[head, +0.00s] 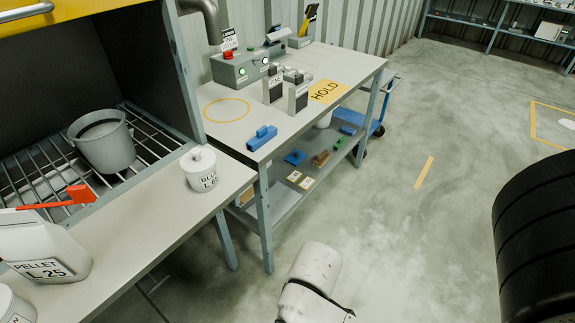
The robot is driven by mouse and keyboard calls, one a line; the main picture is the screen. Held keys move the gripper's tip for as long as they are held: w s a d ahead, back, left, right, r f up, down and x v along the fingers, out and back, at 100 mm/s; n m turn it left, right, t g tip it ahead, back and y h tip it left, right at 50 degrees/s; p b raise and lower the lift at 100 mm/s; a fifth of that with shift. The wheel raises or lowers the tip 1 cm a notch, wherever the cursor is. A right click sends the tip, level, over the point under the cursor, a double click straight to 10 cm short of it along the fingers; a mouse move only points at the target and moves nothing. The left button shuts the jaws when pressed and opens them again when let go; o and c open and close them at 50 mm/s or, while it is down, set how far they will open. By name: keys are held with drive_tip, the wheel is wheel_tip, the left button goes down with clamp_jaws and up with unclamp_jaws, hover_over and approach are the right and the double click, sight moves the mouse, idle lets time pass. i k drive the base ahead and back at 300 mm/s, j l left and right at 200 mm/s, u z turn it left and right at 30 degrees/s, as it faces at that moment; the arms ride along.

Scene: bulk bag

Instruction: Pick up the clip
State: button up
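A blue clip-like piece (262,138) lies on the near left edge of the grey workbench top (225,136), with a small raised part on its upper side. I take it to be the clip, though it is small in this view. Nothing touches it. Other blue pieces lie on the bench's lower shelf, one near its middle (295,158) and one farther back (347,130). My gripper is out of view; only a white part of my arm shows at the bottom, in front of the bench.
Two dark labelled blocks (299,97), a yellow HOLD card (328,91) and a grey button box (240,68) stand on the bench. A nearer counter holds a white lidded jar (199,169) and a PELLET jug (40,250). A blue cart (375,128) stands behind.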

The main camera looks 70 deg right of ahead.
sight(265, 134)
drive_tip(key=k+l+z, duration=0.1)
drive_tip(key=z, duration=0.85)
